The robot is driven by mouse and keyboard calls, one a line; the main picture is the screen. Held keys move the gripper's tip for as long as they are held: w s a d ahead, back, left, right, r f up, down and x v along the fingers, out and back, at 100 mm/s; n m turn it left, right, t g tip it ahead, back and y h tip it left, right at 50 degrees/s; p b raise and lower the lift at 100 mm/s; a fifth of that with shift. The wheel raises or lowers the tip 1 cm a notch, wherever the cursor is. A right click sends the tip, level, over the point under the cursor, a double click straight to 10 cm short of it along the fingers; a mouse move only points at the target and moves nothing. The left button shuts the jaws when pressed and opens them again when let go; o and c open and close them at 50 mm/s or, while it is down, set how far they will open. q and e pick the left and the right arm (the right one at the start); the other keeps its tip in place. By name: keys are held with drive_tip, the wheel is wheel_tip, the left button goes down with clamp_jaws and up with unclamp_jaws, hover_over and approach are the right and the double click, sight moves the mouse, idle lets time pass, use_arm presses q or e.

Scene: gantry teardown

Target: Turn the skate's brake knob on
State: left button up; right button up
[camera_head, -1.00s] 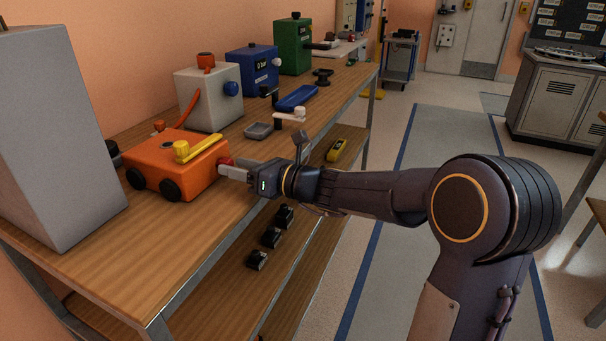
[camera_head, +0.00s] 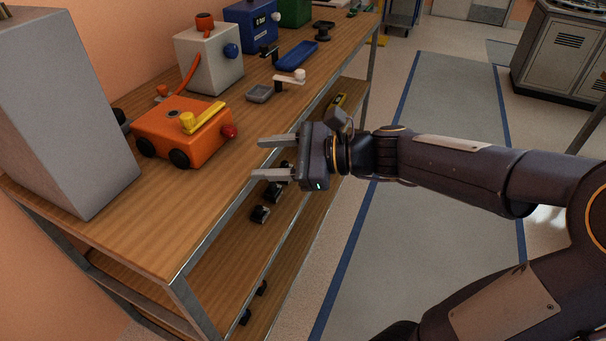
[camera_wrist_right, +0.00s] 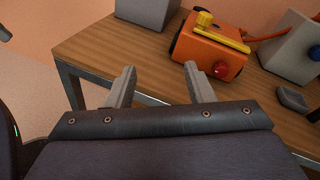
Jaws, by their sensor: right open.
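The orange skate (camera_head: 183,133) stands on its black wheels on the wooden bench top. A yellow lever (camera_head: 203,117) lies along its top and a red knob (camera_head: 229,132) sticks out of its right end. In the right wrist view the skate (camera_wrist_right: 209,50) is beyond the fingers, with the red knob (camera_wrist_right: 220,69) facing me. My right gripper (camera_head: 264,159) is open and empty, to the right of the skate and apart from the red knob. In the wrist view its fingers (camera_wrist_right: 160,85) are spread, with bare bench between them. My left gripper is not in view.
A tall grey box (camera_head: 68,120) stands left of the skate. A pale box with a blue knob (camera_head: 209,60) stands behind, joined by an orange hose. The bench's front is clear.

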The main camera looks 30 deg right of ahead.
drive_tip(key=s+r+n+g+h+p, duration=0.2)
drive_tip(key=s+n+p, duration=0.3)
drive_tip(key=s+n, duration=0.2)
drive_tip(key=s+a+r+n+g+h+p, duration=0.1)
drive_tip(key=s+n+g+h+p, duration=0.1)
drive_tip(key=s+n+p, duration=0.3)
drive_tip(key=shift+s+r+n, duration=0.4)
drive_tip(key=shift+s+n, duration=0.45)
drive_tip(key=shift+n, duration=0.05)
